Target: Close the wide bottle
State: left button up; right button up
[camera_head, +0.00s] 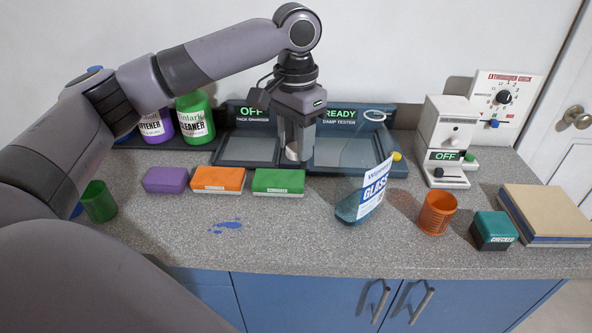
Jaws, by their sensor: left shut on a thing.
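My left gripper (297,145) points down over the front of the trays at the back of the counter. It is shut on a pale grey thing, mostly hidden by the fingers, so I cannot tell what it is. A broad blue bottle labelled GLASS (375,187) stands to the right of the gripper, apart from it. I cannot make out its mouth clearly. At the back left stand a green cleaner bottle (196,124) and a purple softener bottle (155,127), partly hidden by my arm. I cannot tell which bottle is the wide one. My right gripper is not in view.
Purple (166,180), orange (218,180) and green (279,182) blocks lie in front of the trays. An orange cup (437,213), a teal box (493,231) and stacked boards (549,212) stand at right. A white device (445,130) is behind. The front middle has a blue stain (225,226).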

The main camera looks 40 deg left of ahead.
aim_at(296, 147)
pick_arm(q)
jog(key=shift+r, duration=2.3)
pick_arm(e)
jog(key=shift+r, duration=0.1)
pick_arm(q)
jog(key=s+d+f, duration=0.2)
jog(key=d+f, duration=0.1)
jog(key=f, duration=0.1)
jog(key=s+d+f+n, duration=0.1)
jog(key=s+d+f, duration=0.1)
jog(key=f, duration=0.3)
jog(key=s+d+f+n, duration=0.1)
jog(key=s+d+f, duration=0.1)
jog(key=f, duration=0.3)
jog(key=shift+s+d+f, duration=0.2)
jog(key=shift+d, duration=0.6)
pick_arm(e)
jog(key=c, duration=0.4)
pick_arm(q)
jog(key=shift+a, duration=0.1)
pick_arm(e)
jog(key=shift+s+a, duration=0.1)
